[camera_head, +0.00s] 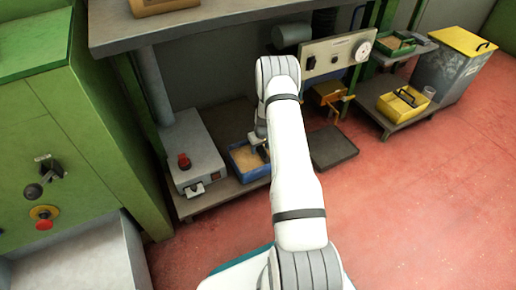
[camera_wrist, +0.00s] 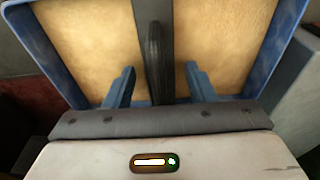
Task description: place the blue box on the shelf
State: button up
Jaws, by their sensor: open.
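The blue box (camera_head: 254,176) stands on the low grey shelf (camera_head: 222,198) under the workbench, filled with tan material. It also fills the wrist view, with its blue wall (camera_wrist: 283,42) at the right and a dark handle bar (camera_wrist: 154,50) across the middle. My gripper (camera_wrist: 160,86) is open over the box, one blue-grey finger on each side of the handle. I cannot tell whether the fingers touch it. In the head view my white arm reaches down to the box and hides its right part and most of the gripper.
A grey control box (camera_head: 190,150) with a red knob stands close left of the blue box. A dark flat plate (camera_head: 332,147) lies to the right. A low rack at the right holds a yellow box (camera_head: 402,103) and a green box (camera_head: 394,43). The workbench top (camera_head: 200,22) overhangs behind.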

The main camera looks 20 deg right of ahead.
jog(key=r+p, duration=0.1)
jog(key=r, duration=0.3)
jog(key=s+r+p, duration=0.1)
jog(key=r+p, duration=0.1)
jog(key=r, duration=0.2)
jog(key=r+p, duration=0.2)
jog(key=r, duration=0.2)
jog(key=shift+s+r, duration=0.1)
jog(key=shift+s, duration=0.25)
jog(key=s+a+r, duration=0.3)
jog(key=a+r, duration=0.1)
jog(key=r, duration=0.3)
jog(key=s+a+r, duration=0.3)
jog(key=r, duration=0.4)
jog(key=s+a+r, duration=0.3)
jog(key=a+r, duration=0.1)
jog(key=r, duration=0.4)
jog(key=s+a+r, duration=0.3)
jog(key=s, duration=0.4)
jog(key=s+a+r, duration=0.3)
jog(key=s+r, duration=0.1)
jog(key=s, duration=0.4)
jog(key=s+a+r, duration=0.3)
jog(key=s, duration=0.5)
jog(key=shift+r+g, duration=0.3)
jog(key=shift+r, duration=0.1)
